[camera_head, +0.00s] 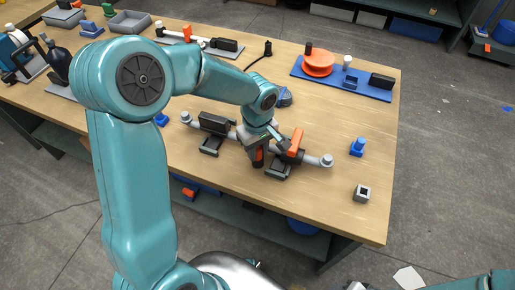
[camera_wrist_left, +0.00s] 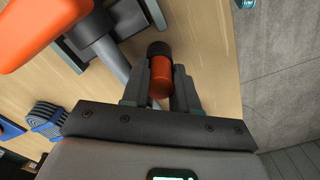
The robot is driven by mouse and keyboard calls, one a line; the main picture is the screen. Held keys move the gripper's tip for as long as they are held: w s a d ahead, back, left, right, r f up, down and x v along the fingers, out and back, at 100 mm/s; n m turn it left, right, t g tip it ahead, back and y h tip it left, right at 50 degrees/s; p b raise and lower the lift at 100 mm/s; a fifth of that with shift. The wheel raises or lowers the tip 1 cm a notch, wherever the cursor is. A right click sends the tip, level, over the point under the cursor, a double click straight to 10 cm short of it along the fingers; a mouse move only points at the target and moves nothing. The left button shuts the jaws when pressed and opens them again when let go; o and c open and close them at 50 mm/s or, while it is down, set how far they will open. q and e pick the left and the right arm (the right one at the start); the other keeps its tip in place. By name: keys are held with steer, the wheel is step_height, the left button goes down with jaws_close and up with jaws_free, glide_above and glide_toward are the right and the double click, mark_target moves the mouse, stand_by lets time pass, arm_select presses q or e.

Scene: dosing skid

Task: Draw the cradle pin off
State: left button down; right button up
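An orange cylinder with a black end, which I take for the cradle pin (camera_wrist_left: 160,80), sits between the fingers of my left gripper (camera_wrist_left: 161,92) in the wrist view. The fingers lie close against both its sides. In the head view the pin (camera_head: 259,155) shows below the left gripper (camera_head: 255,143), beside the grey pipe assembly (camera_head: 325,160). That assembly has black blocks and an orange lever handle (camera_head: 296,141). Whether the pin is still seated in a cradle is hidden. My right gripper is out of view; only part of a teal arm shows at bottom right.
A blue tray (camera_head: 340,85) with an orange spool (camera_head: 318,63) stands at the back right. A blue fitting (camera_head: 357,146) and a grey square block (camera_head: 362,193) stand near the table's right edge. Bare wood lies between them and the blue tray.

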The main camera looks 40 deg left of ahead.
arm_select(q)
steer(key=shift+r+p, duration=1.9)
steer(key=shift+r, duration=1)
steer(key=shift+f, duration=0.1)
